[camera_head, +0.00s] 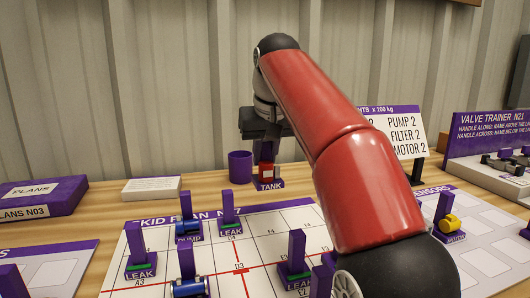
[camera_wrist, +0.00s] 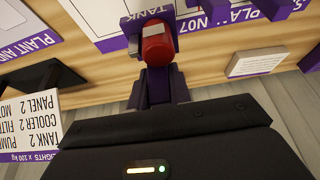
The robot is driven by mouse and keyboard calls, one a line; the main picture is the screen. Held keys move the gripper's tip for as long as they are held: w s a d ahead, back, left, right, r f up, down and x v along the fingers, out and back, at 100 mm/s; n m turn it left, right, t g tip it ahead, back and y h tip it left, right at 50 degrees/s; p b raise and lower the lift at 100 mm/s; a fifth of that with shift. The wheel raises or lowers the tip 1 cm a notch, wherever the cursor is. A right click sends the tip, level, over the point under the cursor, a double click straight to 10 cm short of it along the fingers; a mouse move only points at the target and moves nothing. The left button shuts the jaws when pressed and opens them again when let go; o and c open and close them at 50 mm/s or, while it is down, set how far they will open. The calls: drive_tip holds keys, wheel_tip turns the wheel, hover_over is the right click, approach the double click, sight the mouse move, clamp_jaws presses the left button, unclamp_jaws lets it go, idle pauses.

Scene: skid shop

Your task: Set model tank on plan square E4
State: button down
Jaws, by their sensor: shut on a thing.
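The model tank (camera_head: 267,171) is a small red cylinder on a purple base labelled TANK, with a purple upright. My gripper (camera_head: 265,143) is shut on that upright from above, beyond the plan's back edge; I cannot tell whether the base touches the table. The wrist view also shows the red tank (camera_wrist: 157,45) and its upright below my gripper (camera_wrist: 158,92). The skid plan (camera_head: 218,262) is a white gridded board in front.
A pump model (camera_head: 188,229) and several LEAK blocks, one at the back (camera_head: 228,222), stand on the plan. A purple cup (camera_head: 240,167) is left of the tank. The weights sign (camera_head: 404,130) stands behind right. A sensors board (camera_head: 485,262) lies right of my arm.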

sight(265, 174)
drive_tip(key=shift+f+b, duration=1.7)
drive_tip(key=shift+f, duration=0.65)
drive_tip(key=shift+f, duration=0.1)
drive_tip(key=shift+f+b, duration=1.25)
drive_tip(key=shift+f, duration=0.5)
drive_tip(key=shift+f, duration=0.65)
drive_tip(key=c, duration=1.2)
unclamp_jaws()
drive_tip(key=shift+r+p, duration=0.6)
drive_tip(key=shift+r, duration=0.05)
